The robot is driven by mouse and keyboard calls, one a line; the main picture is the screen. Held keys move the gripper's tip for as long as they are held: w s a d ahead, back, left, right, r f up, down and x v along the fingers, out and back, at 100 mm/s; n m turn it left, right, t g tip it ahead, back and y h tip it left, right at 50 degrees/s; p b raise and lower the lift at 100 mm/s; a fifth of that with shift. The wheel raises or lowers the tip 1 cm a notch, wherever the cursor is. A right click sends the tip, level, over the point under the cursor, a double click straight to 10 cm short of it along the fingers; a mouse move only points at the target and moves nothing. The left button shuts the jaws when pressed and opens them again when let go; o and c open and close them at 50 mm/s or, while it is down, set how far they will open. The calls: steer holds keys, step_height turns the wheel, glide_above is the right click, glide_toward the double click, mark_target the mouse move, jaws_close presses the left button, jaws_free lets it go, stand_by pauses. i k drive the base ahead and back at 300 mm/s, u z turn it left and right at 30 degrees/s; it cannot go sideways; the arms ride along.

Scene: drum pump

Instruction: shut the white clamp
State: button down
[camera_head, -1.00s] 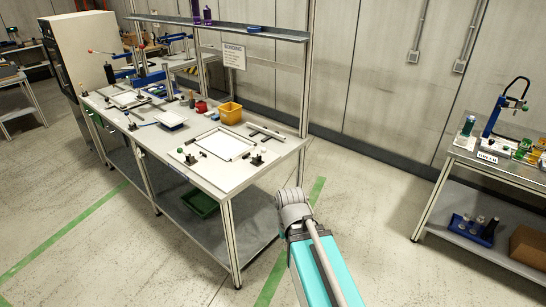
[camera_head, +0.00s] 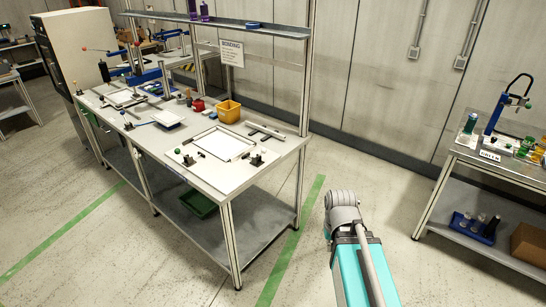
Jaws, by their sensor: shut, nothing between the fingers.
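A white rectangular frame (camera_head: 224,144) lies on a pale board on the near right part of the bench. Small dark clamps sit at its edges, one at the left (camera_head: 189,160) and one at the near right (camera_head: 257,160). My gripper is out of view. Only a teal and grey part of my arm shows at the bottom right, apart from the bench.
The bench (camera_head: 205,178) also holds a yellow bin (camera_head: 229,111), a red cup (camera_head: 198,105) and a white tray (camera_head: 167,119). A shelf (camera_head: 220,25) runs above its back. Another bench (camera_head: 490,158) stands at the right. Open floor lies between the benches.

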mark_target(264, 150)
steer(key=z, duration=0.1)
steer(key=i, duration=1)
steer(key=u, duration=0.05)
